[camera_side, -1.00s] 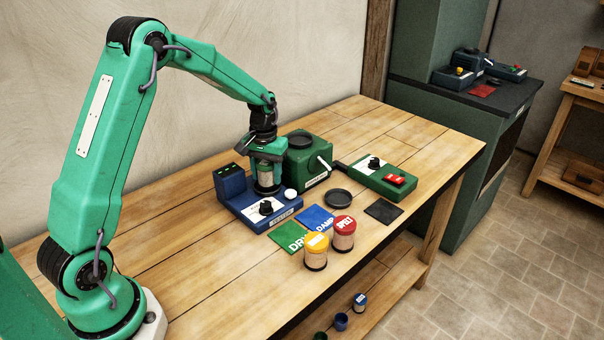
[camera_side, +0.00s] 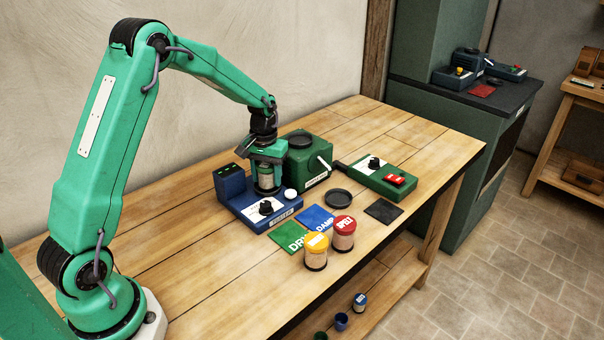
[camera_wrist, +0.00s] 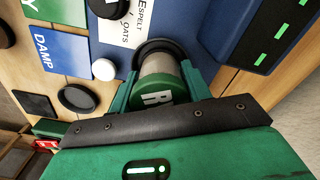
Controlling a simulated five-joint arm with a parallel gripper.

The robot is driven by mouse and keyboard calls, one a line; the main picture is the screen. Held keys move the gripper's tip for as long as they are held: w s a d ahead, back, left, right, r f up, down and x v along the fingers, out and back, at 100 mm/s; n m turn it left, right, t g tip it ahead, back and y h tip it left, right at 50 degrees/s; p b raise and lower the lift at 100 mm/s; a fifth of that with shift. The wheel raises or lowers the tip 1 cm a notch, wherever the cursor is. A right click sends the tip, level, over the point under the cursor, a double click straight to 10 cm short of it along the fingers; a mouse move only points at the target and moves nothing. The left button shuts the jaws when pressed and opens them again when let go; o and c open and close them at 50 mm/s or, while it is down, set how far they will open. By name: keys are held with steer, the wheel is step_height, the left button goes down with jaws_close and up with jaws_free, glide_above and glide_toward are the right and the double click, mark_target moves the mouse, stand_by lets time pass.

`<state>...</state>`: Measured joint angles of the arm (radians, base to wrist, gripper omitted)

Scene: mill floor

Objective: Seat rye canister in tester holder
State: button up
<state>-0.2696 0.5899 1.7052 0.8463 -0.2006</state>
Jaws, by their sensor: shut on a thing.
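My gripper (camera_side: 268,160) is shut on the rye canister (camera_side: 265,178), over the blue tester in the side view. In the wrist view my gripper (camera_wrist: 168,92) has a finger on each side of the canister (camera_wrist: 158,88), whose green lid carries a letter R. The canister's lower end is at the dark round holder (camera_wrist: 150,48) on the tester (camera_wrist: 185,25). It looks upright; whether its base is fully down in the holder I cannot tell. The tester (camera_side: 238,206) has a black knob, a white button and a display block at its left.
A green machine (camera_side: 310,158) stands close behind my gripper. A green box with a red switch (camera_side: 385,176) is to the right. DRY (camera_side: 290,236) and DAMP (camera_side: 316,218) mats lie in front, with yellow-lidded (camera_side: 316,252) and red-lidded (camera_side: 343,234) canisters near the front edge.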

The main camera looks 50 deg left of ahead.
mark_target(266, 164)
steer(key=shift+f, duration=0.25)
steer(key=o, duration=0.8)
steer(key=shift+o, duration=0.2)
steer(key=shift+r, duration=0.15)
steer(key=shift+r, duration=5.35)
